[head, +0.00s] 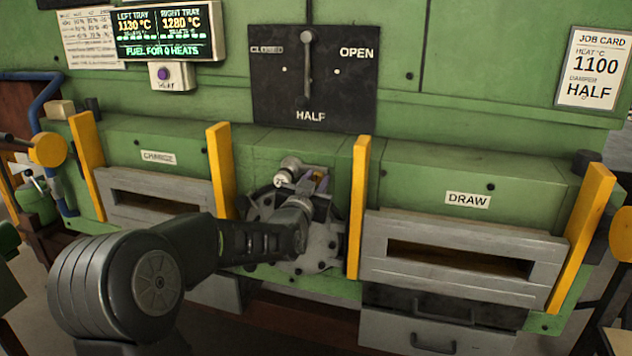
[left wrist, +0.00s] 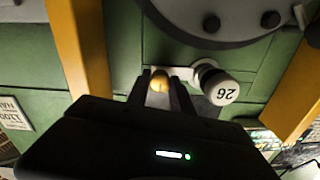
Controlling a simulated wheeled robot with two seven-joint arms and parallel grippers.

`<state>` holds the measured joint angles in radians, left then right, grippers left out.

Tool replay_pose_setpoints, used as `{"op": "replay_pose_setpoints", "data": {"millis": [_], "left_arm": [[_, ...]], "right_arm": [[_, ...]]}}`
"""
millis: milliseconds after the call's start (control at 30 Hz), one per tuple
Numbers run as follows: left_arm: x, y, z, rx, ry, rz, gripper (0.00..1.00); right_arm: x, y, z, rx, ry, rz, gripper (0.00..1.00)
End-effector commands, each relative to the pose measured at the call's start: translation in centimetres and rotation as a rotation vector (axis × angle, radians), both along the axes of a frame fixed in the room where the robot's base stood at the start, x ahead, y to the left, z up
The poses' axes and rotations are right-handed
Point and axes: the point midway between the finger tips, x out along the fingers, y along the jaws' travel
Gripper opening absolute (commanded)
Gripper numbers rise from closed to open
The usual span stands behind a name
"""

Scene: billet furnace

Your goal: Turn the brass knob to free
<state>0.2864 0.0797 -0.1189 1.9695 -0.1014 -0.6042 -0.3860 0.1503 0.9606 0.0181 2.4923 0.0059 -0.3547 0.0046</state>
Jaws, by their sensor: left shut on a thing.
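The brass knob (left wrist: 160,83) shows as a small rounded yellow piece between the two dark fingers of my left gripper (left wrist: 168,85) in the left wrist view. The fingers are shut on it. In the head view my left gripper (head: 308,186) reaches to the grey round plate (head: 322,250) in the middle of the green furnace front. My gripper and arm cover much of that plate, and the knob is mostly hidden there. My right gripper is not in view.
A white-capped cylinder marked 26 (left wrist: 222,90) stands close beside my left fingers. Yellow uprights (head: 358,208) flank the plate. The CHARGE door (head: 155,180) is left and the DRAW door (head: 460,232) right. The damper lever (head: 308,60) points up between CLOSED and OPEN. The job card (head: 593,68) reads HALF.

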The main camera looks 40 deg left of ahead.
Motion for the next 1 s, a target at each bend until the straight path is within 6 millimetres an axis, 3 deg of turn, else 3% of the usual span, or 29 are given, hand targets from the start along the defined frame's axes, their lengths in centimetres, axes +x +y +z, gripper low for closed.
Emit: {"op": "replay_pose_setpoints", "data": {"millis": [233,667,1000], "left_arm": [[0.0,0.0,0.0,0.0,0.0,0.0,0.0],[0.0,0.0,-0.1,-0.016,-0.006,0.0,0.0],[0.0,0.0,-0.5,-0.146,-0.054,-0.001,0.0]], "right_arm": [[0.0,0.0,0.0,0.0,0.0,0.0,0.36],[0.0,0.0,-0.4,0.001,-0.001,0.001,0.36],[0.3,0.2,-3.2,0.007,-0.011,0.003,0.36]]}}
